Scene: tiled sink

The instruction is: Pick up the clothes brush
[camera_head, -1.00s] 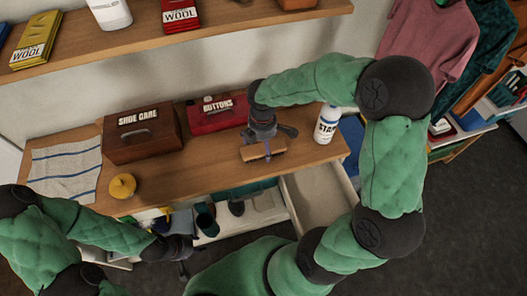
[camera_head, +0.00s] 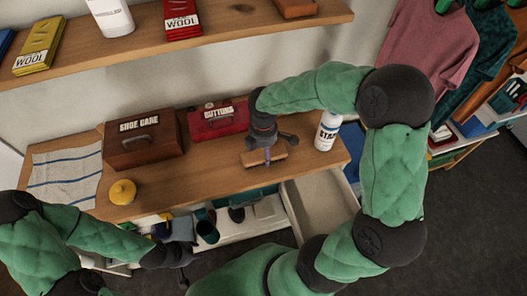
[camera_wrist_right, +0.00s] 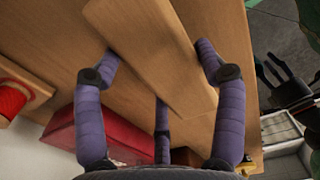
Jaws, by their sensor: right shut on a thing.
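The clothes brush (camera_head: 268,158), a wooden block, is on or just above the tabletop near its front edge; I cannot tell whether it touches the wood. In the right wrist view the brush (camera_wrist_right: 155,50) runs as a long plain board between purple fingers. My right gripper (camera_head: 266,152) reaches down over the brush from above and is shut on it; the fingers also show in the right wrist view (camera_wrist_right: 160,62). The brush's underside is hidden. My left gripper (camera_head: 182,264) is low at the left, below the table's front edge and away from the brush; its fingers are too small to read.
A red buttons box (camera_head: 221,122) and a brown shoe care box (camera_head: 142,140) stand behind and left. A white starch bottle (camera_head: 327,131) stands close right. A striped cloth (camera_head: 66,176) and a yellow round thing (camera_head: 122,191) lie left. An open drawer (camera_head: 316,208) juts out below.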

